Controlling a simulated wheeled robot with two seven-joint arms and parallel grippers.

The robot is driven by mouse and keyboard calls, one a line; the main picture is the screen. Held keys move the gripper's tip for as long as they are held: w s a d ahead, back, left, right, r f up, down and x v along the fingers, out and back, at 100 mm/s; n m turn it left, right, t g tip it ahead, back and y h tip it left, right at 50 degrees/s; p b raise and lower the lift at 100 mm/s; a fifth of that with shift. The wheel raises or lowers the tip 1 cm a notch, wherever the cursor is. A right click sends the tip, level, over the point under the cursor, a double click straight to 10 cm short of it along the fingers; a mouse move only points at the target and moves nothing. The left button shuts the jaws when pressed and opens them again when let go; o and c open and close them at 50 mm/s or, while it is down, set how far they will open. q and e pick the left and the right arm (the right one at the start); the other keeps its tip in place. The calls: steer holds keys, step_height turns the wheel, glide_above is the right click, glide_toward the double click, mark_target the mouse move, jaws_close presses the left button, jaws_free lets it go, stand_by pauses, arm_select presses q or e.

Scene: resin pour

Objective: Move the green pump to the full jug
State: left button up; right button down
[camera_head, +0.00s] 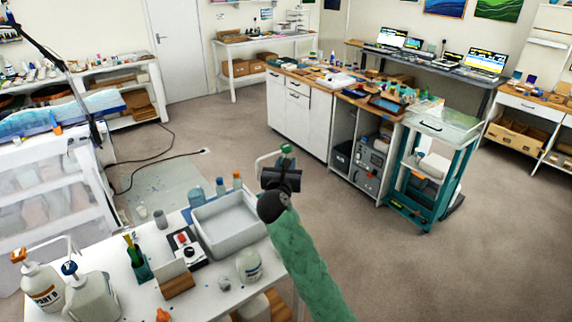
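My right gripper (283,170) is raised over the far right corner of the white table. It seems shut on the green pump (287,149), whose green head shows above the dark fingers and whose pale spout points left. The fingers hide the pump's lower part. A white jug with an orange top (42,287) and lettering stands at the table's near left. Beside it stands a whitish jug with a blue top (92,297). I cannot tell from here which jug is full. My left gripper is out of view.
On the white table (210,300) are a grey-white tray (228,222), small bottles, a dark green holder (137,262) and a round white jar (248,265). A teal cart (432,165) stands at the right. Open floor lies between the table and the white cabinets.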

mark_target(286, 155)
steer(key=shift+r+p, duration=0.35)
steer(key=shift+r, duration=0.55)
steer(key=shift+r+p, duration=0.45)
steer(key=shift+r, duration=0.05)
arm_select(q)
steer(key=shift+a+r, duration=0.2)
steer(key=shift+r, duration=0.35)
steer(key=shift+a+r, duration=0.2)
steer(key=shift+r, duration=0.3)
arm_select(e)
steer(key=shift+r, duration=0.35)
